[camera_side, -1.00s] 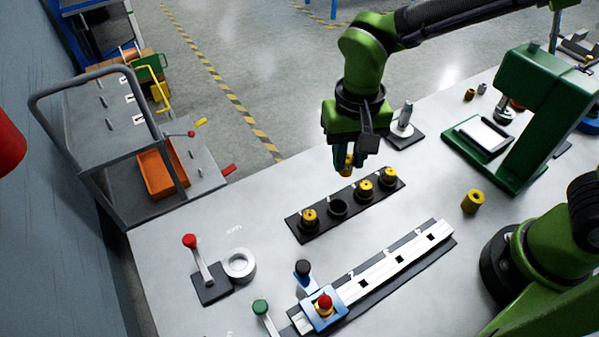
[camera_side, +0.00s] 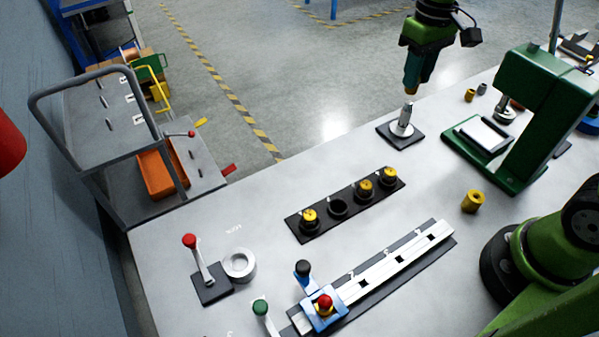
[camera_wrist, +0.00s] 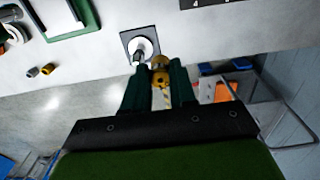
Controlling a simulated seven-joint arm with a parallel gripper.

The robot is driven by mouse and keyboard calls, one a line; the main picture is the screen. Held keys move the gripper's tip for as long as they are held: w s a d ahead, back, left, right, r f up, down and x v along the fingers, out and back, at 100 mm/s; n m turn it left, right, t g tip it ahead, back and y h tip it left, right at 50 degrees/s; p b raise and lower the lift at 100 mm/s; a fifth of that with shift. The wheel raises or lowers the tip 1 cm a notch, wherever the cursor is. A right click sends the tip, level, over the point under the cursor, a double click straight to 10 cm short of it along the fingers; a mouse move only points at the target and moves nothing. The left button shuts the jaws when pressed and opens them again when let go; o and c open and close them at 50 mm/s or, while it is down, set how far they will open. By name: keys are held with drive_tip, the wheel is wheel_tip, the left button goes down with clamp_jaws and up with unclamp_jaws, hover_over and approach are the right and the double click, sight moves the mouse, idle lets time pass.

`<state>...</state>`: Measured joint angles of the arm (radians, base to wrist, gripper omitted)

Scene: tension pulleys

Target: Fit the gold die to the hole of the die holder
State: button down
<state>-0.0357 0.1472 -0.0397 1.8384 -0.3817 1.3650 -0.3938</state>
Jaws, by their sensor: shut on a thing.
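My gripper (camera_side: 411,85) is high at the back of the table, up and slightly right of a silver post on a round flange and dark square base (camera_side: 401,131). In the wrist view my gripper (camera_wrist: 160,84) is shut on the gold die (camera_wrist: 161,75), which sits between the fingertips. I cannot tell which fixture is the die holder. The post also shows in the wrist view (camera_wrist: 139,58).
A green press (camera_side: 535,85) stands right of the post. A loose gold cylinder (camera_side: 473,201) stands right of the rack. A slotted rail (camera_side: 398,264) with a blue slider lies in front. A red-knobbed lever (camera_side: 190,241) and silver ring (camera_side: 239,265) are front left.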

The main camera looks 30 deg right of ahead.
idle(0.3)
drive_tip(key=a+f+n, duration=0.2)
drive_tip(key=a+n, duration=0.1)
drive_tip(key=a, duration=0.8)
drive_tip(key=a+f+n, duration=0.2)
drive_tip(key=a, duration=0.9)
drive_tip(key=s+a+f, duration=0.1)
drive_tip(key=s+a, duration=0.3)
drive_tip(key=a, duration=0.6)
drive_tip(key=s+a+f, duration=0.1)
drive_tip(key=s+a, duration=0.3)
drive_tip(key=a, duration=0.7)
drive_tip(key=shift+d+f, duration=0.1)
drive_tip(key=shift+f, duration=3.2)
drive_tip(key=shift+f, duration=0.4)
drive_tip(key=shift+f, duration=1)
drive_tip(key=shift+f, duration=0.1)
drive_tip(key=c, duration=0.8)
unclamp_jaws()
drive_tip(key=shift+c, duration=0.2)
